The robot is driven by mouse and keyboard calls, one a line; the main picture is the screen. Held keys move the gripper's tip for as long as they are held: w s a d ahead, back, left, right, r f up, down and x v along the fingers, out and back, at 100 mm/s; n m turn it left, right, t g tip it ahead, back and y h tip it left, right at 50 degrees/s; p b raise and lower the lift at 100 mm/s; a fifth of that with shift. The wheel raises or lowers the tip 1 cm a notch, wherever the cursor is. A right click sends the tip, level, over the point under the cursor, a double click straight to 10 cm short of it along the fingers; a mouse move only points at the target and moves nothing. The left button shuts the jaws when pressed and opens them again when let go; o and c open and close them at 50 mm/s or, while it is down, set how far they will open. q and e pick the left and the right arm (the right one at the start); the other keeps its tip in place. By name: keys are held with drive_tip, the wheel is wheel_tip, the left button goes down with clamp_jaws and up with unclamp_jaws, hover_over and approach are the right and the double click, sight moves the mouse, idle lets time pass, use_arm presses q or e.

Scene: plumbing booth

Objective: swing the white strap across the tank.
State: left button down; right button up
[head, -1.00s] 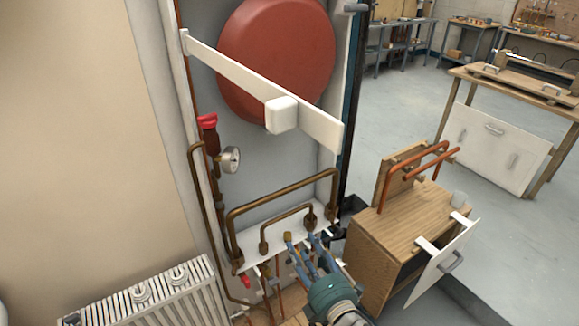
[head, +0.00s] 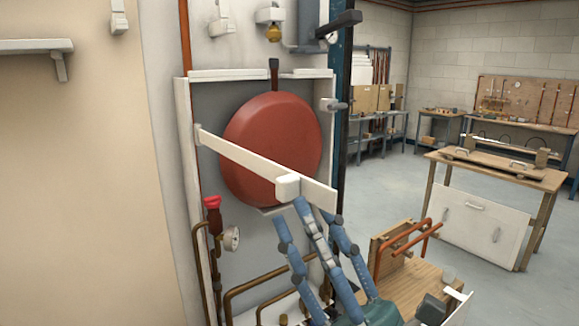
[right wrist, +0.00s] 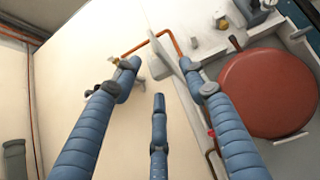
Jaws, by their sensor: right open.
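The white strap (head: 245,160) runs from the left side of the frame across the front of the round red tank (head: 270,135), sloping down to the right in the head view. A white block-like handle (head: 288,186) sits near its right end. I cannot tell whether that end touches the frame's right side. My right gripper (head: 305,212), with blue fingers, is open and empty just below the handle; contact is unclear. In the right wrist view the fingers (right wrist: 158,80) are spread, and the red tank (right wrist: 268,92) is at right. My left gripper is not in view.
Brass pipes (head: 262,285) cross below the tank. A grey clip (head: 334,105) is on the frame's right side.

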sight(293, 192)
drive_tip(key=p+x, duration=0.2)
drive_tip(key=x, duration=0.2)
drive_tip(key=shift+a+r, duration=0.15)
drive_tip(key=shift+r, duration=0.25)
drive_tip(key=shift+w+a+r+p, duration=0.2)
drive_tip(key=shift+w+a+p, duration=0.1)
drive_tip(key=shift+w, duration=0.15)
drive_tip(key=shift+c, duration=1)
clamp_jaws()
